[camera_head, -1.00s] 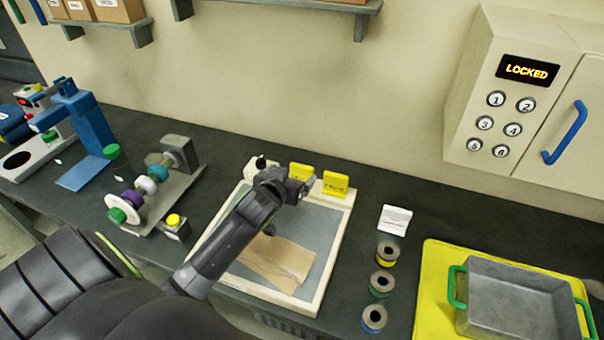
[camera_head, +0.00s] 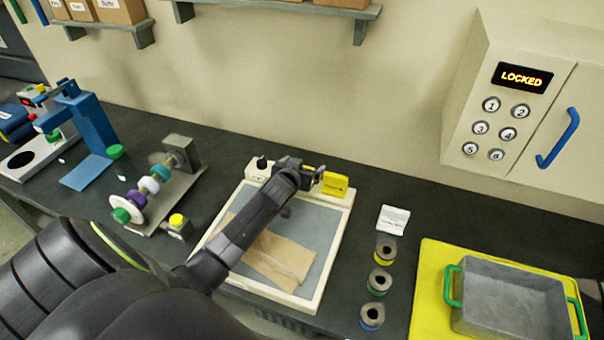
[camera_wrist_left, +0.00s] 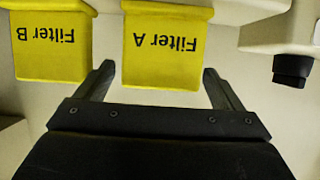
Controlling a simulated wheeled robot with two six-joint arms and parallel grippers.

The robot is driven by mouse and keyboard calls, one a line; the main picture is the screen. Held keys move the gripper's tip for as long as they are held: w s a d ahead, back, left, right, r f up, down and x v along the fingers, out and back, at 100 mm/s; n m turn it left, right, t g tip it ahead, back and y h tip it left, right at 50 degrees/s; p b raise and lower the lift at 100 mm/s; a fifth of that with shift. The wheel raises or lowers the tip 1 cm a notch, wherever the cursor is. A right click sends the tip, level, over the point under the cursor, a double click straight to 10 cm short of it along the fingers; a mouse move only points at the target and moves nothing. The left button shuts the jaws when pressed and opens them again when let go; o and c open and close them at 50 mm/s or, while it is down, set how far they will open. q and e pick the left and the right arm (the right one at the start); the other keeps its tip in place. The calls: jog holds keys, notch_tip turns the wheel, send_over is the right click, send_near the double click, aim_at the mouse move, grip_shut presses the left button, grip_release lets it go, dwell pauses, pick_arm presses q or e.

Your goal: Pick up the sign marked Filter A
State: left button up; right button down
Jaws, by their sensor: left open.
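The yellow sign marked Filter A (camera_wrist_left: 166,48) shows upside down in the left wrist view, ahead of my left gripper (camera_wrist_left: 158,76). The gripper is open, with one finger to each side of the sign's lower edge in that view; I see no grip on it. The yellow sign marked Filter B (camera_wrist_left: 52,48) is to its left there. In the head view my left gripper (camera_head: 314,178) is at the back of the white-framed board (camera_head: 335,243) and mostly hides the Filter A sign. The Filter B sign (camera_head: 335,186) stands just right of it. My right gripper is out of view.
A black knob (camera_head: 261,163) stands at the board's back left corner. A brown sheet (camera_head: 277,262) lies on the board. Several spools (camera_head: 380,281) and a white card (camera_head: 394,219) are to the right, then a grey tray (camera_head: 510,270) on a yellow mat.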

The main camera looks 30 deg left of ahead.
pick_arm(q)
jog(key=shift+w+a+f, duration=0.15)
jog(key=shift+w+f, duration=0.1)
jog(key=shift+w, duration=0.35)
jog(key=c, duration=1.1)
jog(key=shift+o, duration=0.2)
jog(key=shift+r, duration=0.1)
